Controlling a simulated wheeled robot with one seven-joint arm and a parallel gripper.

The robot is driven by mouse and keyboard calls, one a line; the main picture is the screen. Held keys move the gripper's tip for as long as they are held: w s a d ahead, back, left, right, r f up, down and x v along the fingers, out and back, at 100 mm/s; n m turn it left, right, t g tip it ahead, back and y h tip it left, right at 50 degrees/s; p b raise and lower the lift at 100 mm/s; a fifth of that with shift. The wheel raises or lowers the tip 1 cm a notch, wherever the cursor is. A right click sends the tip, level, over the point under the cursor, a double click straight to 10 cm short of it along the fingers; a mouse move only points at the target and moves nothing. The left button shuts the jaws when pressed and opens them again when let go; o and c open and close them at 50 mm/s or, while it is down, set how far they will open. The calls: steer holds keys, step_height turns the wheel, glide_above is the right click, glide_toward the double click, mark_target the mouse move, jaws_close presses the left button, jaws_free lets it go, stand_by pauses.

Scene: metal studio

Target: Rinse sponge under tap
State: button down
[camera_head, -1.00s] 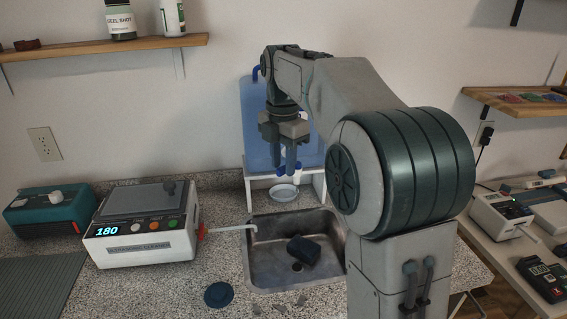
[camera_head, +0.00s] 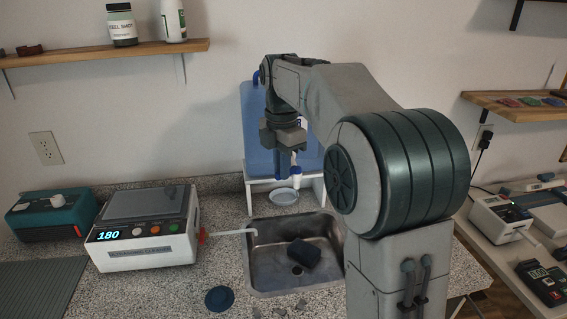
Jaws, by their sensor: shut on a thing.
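The dark blue sponge (camera_head: 304,252) lies in the metal sink (camera_head: 265,268), near the drain, with nothing holding it. A blue water container (camera_head: 255,130) stands behind the sink on a white stand. Its tap (camera_head: 295,170), white and blue, sits low on its front, above a small pale dish (camera_head: 285,196) and behind the sink's back edge. My gripper (camera_head: 288,152) is at the top of the tap and shut on it. The fingertips and the gripped part are small and partly hidden.
A white ultrasonic cleaner (camera_head: 150,252) stands left of the sink, its pale spout reaching the sink's left rim. A dark round disc (camera_head: 219,298) lies in front. A teal box (camera_head: 48,215) is at far left. Devices fill the right table.

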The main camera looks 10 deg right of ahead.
steer(key=shift+w+a+m+p, duration=0.1)
steer(key=shift+w+m+p, duration=0.25)
steer(key=shift+m+p, duration=0.4)
steer(key=shift+w+a+m+p, duration=0.1)
steer(key=shift+w+m+p, duration=0.3)
steer(key=shift+m, duration=0.6)
steer(key=shift+w+m+p, duration=0.3)
steer(key=shift+m+p, duration=0.35)
steer(key=shift+m, duration=0.2)
steer(key=c, duration=1.5)
jaws_free()
steer(key=shift+r, duration=0.1)
step_height(320, 180, up, 14)
steer(key=shift+f+p, duration=0.15)
steer(key=shift+p, duration=0.4)
steer(key=shift+s, duration=0.1)
